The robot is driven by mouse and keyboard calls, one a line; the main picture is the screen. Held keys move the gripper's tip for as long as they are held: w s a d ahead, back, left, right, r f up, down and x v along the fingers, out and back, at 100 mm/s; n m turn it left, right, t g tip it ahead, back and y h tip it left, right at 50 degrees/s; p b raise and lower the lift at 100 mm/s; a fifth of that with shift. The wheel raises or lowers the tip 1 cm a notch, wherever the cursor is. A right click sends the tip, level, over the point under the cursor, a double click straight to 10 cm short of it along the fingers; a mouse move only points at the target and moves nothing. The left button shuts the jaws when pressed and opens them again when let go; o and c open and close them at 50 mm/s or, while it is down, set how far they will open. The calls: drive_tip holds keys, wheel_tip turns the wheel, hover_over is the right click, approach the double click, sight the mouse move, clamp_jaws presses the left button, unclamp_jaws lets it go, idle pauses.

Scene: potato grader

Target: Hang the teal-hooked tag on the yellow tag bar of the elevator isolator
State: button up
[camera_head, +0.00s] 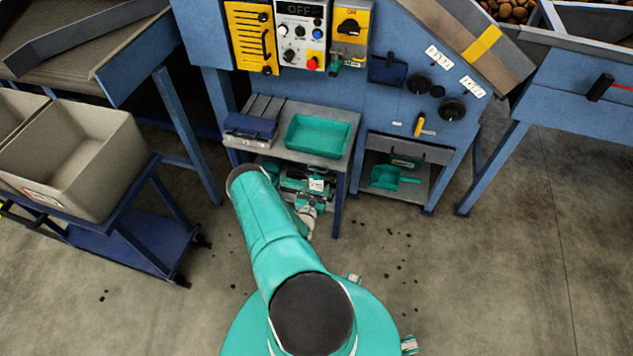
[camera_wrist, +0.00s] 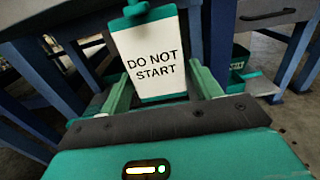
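The teal-hooked tag (camera_wrist: 157,58) is a white "DO NOT START" plate on a teal backing, upright and slightly tilted in the wrist view. Its teal hook (camera_wrist: 135,12) is cut off by the top edge. In the camera_head view my gripper (camera_head: 304,184) is low, in front of the small bench, with a small white patch of the tag (camera_head: 316,184) showing. The yellow isolator (camera_head: 352,22) has a black rotary switch; its tag bar is not clearly distinguishable.
The bench (camera_head: 270,147) bears a teal tray (camera_head: 318,136) and a blue toolbox (camera_head: 250,127). A small teal item (camera_head: 335,67) is below the isolator. Grey bins (camera_head: 85,155) on a blue cart stand left. Open floor lies to the right.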

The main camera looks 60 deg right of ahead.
drive_tip(key=c, duration=0.6)
drive_tip(key=shift+r, duration=0.1)
drive_tip(key=shift+c, duration=0.2)
drive_tip(key=shift+r, duration=1)
drive_tip(key=shift+a, duration=0.15)
drive_tip(key=s+a, duration=0.1)
drive_tip(key=a, duration=0.7)
drive_tip(key=shift+s+a, duration=0.2)
drive_tip(key=shift+a, duration=0.1)
drive_tip(key=shift+w, duration=0.1)
